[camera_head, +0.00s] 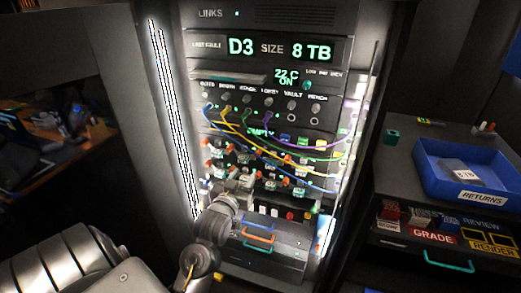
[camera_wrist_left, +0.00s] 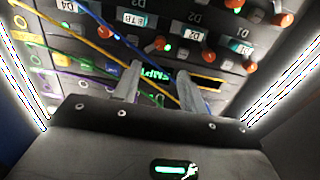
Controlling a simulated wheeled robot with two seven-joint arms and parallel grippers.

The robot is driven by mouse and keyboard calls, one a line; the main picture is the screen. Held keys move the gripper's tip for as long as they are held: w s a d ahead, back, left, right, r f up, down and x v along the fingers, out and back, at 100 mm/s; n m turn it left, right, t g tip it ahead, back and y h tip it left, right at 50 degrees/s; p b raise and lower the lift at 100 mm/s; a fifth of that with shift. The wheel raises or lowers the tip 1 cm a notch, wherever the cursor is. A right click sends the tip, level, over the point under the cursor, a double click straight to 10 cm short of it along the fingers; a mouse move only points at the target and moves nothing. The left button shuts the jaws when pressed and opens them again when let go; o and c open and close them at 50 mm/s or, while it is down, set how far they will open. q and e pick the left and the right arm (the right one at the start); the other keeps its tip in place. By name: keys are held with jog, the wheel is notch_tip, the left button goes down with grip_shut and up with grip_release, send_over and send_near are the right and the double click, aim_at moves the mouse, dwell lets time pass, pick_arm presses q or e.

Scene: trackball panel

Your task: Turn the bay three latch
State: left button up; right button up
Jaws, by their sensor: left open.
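The tall rack panel (camera_head: 262,105) carries rows of drive bays with orange-red latch knobs (camera_head: 240,148). Its display reads last fault D3, size 8 TB. In the left wrist view, several bays have round orange-red knobs (camera_wrist_left: 160,43), small green lights and white tags, one reading 8TB (camera_wrist_left: 132,19). Which knob belongs to bay three is hard to tell. My left gripper (camera_head: 237,184) is in front of the lower bays and hides part of them. Its two fingers (camera_wrist_left: 160,76) are apart with nothing held between them. My right gripper is out of view.
Blue, yellow and purple cables (camera_head: 275,150) hang across the panel above the bays. At right, a blue returns tray (camera_head: 431,180) holds an 8TB drive (camera_head: 466,171). Coloured handles (camera_head: 258,238) sit low on the rack. A bright light strip (camera_head: 174,115) edges its left side.

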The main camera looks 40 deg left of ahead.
aim_at(256, 155)
pick_arm(q)
jog(key=p+x, duration=0.2)
jog(key=x, duration=0.9)
jog(key=shift+s, duration=0.1)
grip_shut()
